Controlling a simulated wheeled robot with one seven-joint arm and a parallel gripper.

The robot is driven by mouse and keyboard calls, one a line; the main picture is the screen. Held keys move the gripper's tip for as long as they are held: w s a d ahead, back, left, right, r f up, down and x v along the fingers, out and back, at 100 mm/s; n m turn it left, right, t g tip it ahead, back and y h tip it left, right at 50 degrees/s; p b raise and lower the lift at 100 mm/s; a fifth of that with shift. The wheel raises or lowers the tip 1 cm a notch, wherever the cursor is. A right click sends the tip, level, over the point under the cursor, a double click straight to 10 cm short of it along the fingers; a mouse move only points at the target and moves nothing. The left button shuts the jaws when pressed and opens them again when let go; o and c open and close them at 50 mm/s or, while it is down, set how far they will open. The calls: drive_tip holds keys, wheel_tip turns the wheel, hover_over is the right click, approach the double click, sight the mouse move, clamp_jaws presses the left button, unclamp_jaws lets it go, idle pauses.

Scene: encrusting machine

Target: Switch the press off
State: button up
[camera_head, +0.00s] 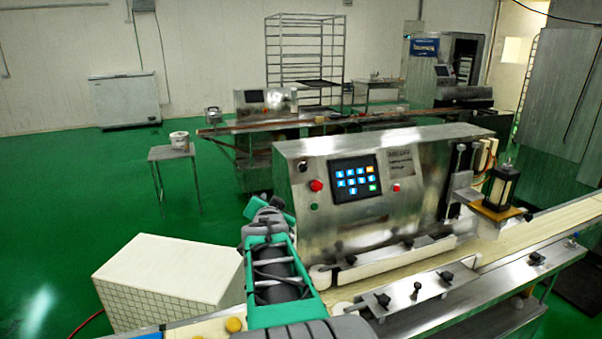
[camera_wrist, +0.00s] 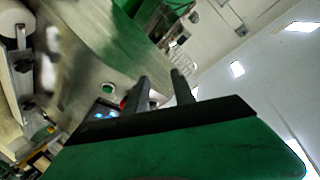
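The press (camera_head: 420,210) is a steel machine with a dark touch panel (camera_head: 355,178) of lit blue keys. Left of the panel are a black knob (camera_head: 302,165), a red button (camera_head: 316,185) and a green button (camera_head: 314,207). In the wrist view the green button (camera_wrist: 107,88) shows left of my fingers, and part of something red (camera_wrist: 125,103) shows close beside the left finger. My gripper (camera_wrist: 160,77) has its two dark fingers apart with nothing visible between them. In the head view my green arm stands left of the press, and the fingertips cannot be made out.
A conveyor belt (camera_head: 570,217) runs along the front of the press. A white tiled block (camera_head: 165,270) stands at the lower left. A small table (camera_head: 171,153) with a white bucket (camera_head: 180,140) stands behind it. The green floor at the left is mostly clear.

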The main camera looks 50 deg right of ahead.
sight(305, 168)
drive_tip(key=s+d+r+m+h, duration=0.3)
drive_tip(key=s+d+r+h, duration=0.15)
drive_tip(key=d, duration=0.45)
drive_tip(key=shift+y, duration=0.35)
drive_tip(key=p+x, duration=0.2)
drive_tip(key=x, duration=0.4)
drive_tip(key=shift+w, duration=0.15)
drive_tip(key=shift+w+d+f, duration=0.1)
drive_tip(key=shift+w+d, duration=0.3)
drive_tip(key=shift+c, duration=0.3)
clamp_jaws()
